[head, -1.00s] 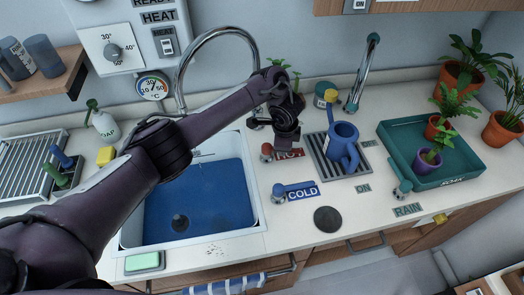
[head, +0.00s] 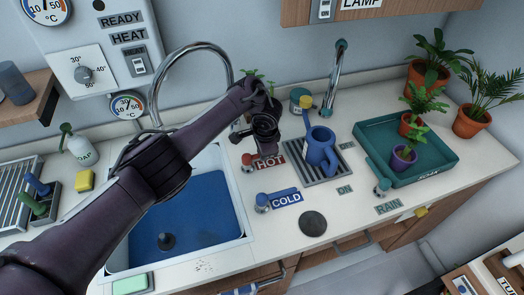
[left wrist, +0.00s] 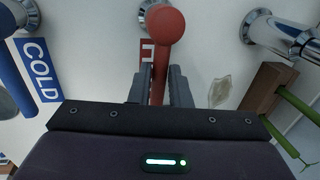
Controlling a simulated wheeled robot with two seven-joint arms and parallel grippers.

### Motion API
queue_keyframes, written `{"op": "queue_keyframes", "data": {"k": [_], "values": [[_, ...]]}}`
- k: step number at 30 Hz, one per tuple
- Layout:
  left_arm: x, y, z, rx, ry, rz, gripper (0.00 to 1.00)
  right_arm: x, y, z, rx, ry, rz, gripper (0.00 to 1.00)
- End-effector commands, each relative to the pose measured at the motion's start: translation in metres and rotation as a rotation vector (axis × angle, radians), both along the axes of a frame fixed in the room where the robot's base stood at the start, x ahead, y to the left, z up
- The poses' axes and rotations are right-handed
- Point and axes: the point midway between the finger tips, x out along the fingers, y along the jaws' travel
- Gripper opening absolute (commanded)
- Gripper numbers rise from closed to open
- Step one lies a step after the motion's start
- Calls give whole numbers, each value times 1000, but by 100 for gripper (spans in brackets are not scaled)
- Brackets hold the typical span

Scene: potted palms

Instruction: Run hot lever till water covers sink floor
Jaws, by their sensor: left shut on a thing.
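The red hot lever (head: 248,161) stands by the HOT label (head: 270,161), right of the sink (head: 243,238). My left gripper (head: 266,146) is at this lever. In the left wrist view, the red lever (left wrist: 160,75) runs between the two fingers (left wrist: 160,90), which are shut on it. The chrome spout (head: 192,48) arches over the sink; my left arm hides its lower part and some of the basin. The sink floor (head: 200,210) looks blue, with a dark drain piece (head: 166,241); I cannot tell how much water is there. My right gripper is out of view.
The blue cold lever (head: 265,201) is close by, near the COLD label (head: 287,199). A blue watering can (head: 321,148) stands on a grate (head: 297,172). A teal tray (head: 440,166) with potted plants is farther right. A dark disc (head: 312,223) lies on the counter.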

Motion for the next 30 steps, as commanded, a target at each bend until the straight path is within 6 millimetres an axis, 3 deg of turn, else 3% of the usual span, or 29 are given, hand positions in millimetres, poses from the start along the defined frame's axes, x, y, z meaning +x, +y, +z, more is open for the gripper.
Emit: {"op": "queue_keyframes", "data": {"k": [3, 4, 9, 20, 30], "values": [[2, 0, 2, -1, -6, 5, 0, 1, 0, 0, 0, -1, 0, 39], [2, 0, 2, -1, -6, 5, 18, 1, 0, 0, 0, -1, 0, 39], [1, 0, 1, -1, -5, 4, 39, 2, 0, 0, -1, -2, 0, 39], [0, -1, 8, -3, -4, 0, 39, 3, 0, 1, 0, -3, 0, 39], [-9, -5, 65, -1, -5, 1, 39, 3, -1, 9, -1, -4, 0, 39]]}}
